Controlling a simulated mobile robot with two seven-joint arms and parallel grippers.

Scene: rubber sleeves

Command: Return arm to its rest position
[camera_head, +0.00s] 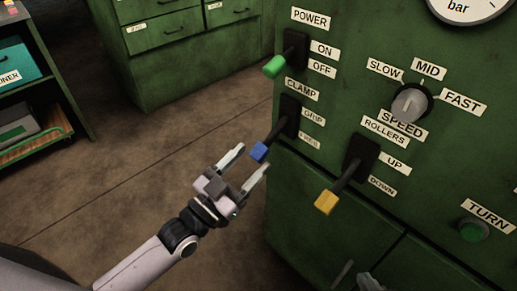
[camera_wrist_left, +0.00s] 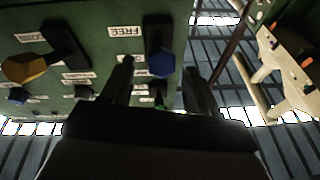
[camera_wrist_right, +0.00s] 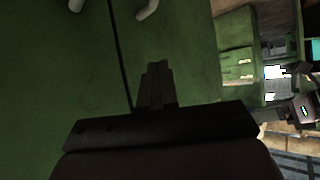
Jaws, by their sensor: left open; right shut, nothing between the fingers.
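My left gripper (camera_head: 251,161) is open in the head view, its fingers pointing up and right at the blue clamp lever (camera_head: 259,151). In the left wrist view the blue knob (camera_wrist_left: 160,62) shows between and beyond the open fingers (camera_wrist_left: 160,82); whether they touch it I cannot tell. My right gripper (camera_wrist_right: 157,82) is shut and empty in the right wrist view, in front of a green panel (camera_wrist_right: 60,70).
The green machine also bears a green power lever (camera_head: 274,67), a yellow rollers lever (camera_head: 326,202), a speed knob (camera_head: 410,103) and a turn button (camera_head: 473,230). A shelf unit (camera_head: 72,110) and green drawers (camera_head: 170,60) stand behind. The floor (camera_head: 90,195) to the left is clear.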

